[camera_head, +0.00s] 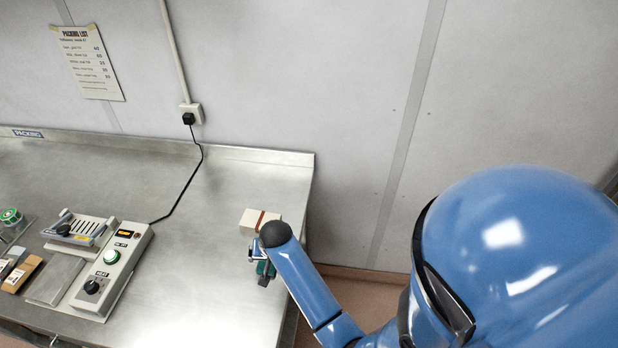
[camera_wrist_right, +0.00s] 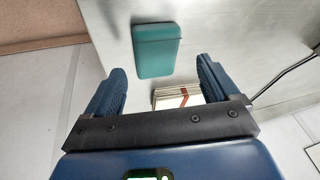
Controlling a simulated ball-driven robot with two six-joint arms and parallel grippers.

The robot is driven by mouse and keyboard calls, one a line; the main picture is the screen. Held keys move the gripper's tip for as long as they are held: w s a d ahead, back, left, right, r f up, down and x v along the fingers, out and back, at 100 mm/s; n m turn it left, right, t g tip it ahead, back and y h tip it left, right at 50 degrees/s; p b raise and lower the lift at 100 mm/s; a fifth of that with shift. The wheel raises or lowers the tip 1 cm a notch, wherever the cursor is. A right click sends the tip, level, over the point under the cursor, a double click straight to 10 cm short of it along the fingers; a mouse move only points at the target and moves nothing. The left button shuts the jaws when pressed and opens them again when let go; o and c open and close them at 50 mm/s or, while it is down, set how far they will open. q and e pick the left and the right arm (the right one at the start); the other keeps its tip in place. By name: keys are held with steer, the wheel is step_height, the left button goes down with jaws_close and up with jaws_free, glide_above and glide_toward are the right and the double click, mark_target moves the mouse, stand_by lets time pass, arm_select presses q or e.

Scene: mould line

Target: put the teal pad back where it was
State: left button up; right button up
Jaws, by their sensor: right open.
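The teal pad (camera_wrist_right: 156,48) lies flat on the metal table, near its edge, in the right wrist view. In the head view only a bit of teal (camera_head: 262,268) shows beside my right gripper (camera_head: 259,258); the rest is hidden by my gripper and arm. In the right wrist view my right gripper (camera_wrist_right: 160,68) is open and empty. Its two fingers stand apart to the left and right of the pad's near end, with the pad in line with the gap. I cannot tell whether they touch it. My left gripper is in neither view.
A banded paper stack (camera_head: 258,220) lies right by my right gripper. Left on the metal table (camera_head: 190,270) are a control box (camera_head: 112,270) with knob and button, a slotted heater unit (camera_head: 80,230) and small blocks. A cable (camera_head: 185,190) runs to the wall. The table middle is clear.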

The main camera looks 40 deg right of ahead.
mark_target(271, 274)
steer(key=s+t, duration=0.1)
steer(key=s+a+f+n+t, duration=0.1)
steer(key=s, duration=0.1)
steer(key=s+n+t, duration=0.1)
steer(key=s, duration=0.1)
steer(key=shift+s+a+f, duration=0.1)
steer(key=shift+a+f, duration=0.15)
steer(key=shift+f, duration=0.15)
steer(key=s+r+t, duration=0.1)
steer(key=s+n+t, duration=0.1)
steer(key=s, duration=0.1)
steer(key=s+a+r+t, duration=0.1)
steer(key=s, duration=0.1)
steer(key=shift+s+a+r+n+t, duration=0.1)
steer(key=shift+s+r+n+t, duration=0.05)
steer(key=shift+r+n+t, duration=0.2)
steer(key=s+a+r+n+t, duration=0.1)
steer(key=s+r+n+t, duration=0.2)
steer(key=s+r+t, duration=0.4)
steer(key=s+r, duration=0.6)
steer(key=r, duration=0.2)
steer(key=shift+s+a+r+n, duration=0.25)
steer(key=shift+s+r+n, duration=0.05)
steer(key=shift+s+n, duration=0.05)
steer(key=shift+c, duration=0.3)
